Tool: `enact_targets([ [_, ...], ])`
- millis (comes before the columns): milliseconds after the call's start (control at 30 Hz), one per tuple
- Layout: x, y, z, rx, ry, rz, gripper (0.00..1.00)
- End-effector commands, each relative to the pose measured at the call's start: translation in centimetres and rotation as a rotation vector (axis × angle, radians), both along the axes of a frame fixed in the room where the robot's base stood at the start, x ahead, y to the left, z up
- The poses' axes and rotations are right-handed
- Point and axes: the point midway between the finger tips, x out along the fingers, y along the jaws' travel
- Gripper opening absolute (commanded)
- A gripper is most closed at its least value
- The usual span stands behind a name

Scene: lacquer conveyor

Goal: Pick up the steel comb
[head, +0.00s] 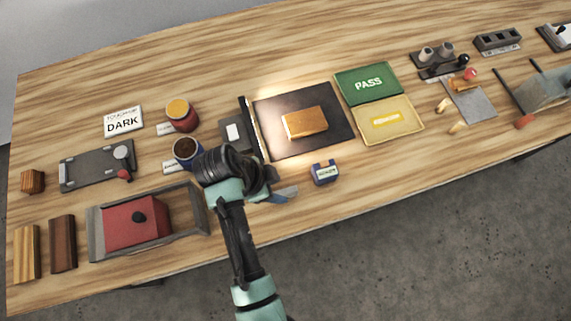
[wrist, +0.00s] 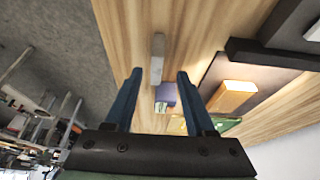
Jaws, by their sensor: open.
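A slim grey bar (wrist: 158,52), which looks like the steel comb, lies on the wooden table in the wrist view. It lies lengthwise between and just beyond the fingertips of my gripper (wrist: 159,73). My gripper is open, with its two dark blue fingers apart and nothing held. In the head view my gripper (head: 276,194) is low near the table's front edge, and a grey end of the comb (head: 290,190) shows beside a finger. The rest of the comb is hidden there by my arm. I cannot tell its exact height gap from the fingers.
A small blue labelled box (head: 324,172) stands just right of my gripper. A black plate (head: 280,147) with an orange block (head: 305,122) lies behind. Blue (head: 187,150) and red (head: 181,113) cups stand to the left, behind a grey tray (head: 206,222) holding a red block (head: 136,222).

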Motion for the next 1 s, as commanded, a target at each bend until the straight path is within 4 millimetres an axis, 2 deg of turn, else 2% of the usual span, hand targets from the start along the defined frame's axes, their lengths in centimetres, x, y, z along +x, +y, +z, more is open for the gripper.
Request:
enact_targets([
  [167, -0.1, -0.6, -1.2, 0.0, 0.003, -0.002, 0.55],
  [433, 0.0, -2.0, -4.5, 0.001, 0.002, -0.002, 0.55],
  [733, 0.1, -2.1, -5.0, 0.001, -0.001, -0.001, 0.55],
  [767, 0.1, -2.1, -5.0, 0.001, -0.001, -0.001, 0.53],
  [1000, 0.1, -2.1, -5.0, 0.001, -0.001, 0.0, 0.1],
])
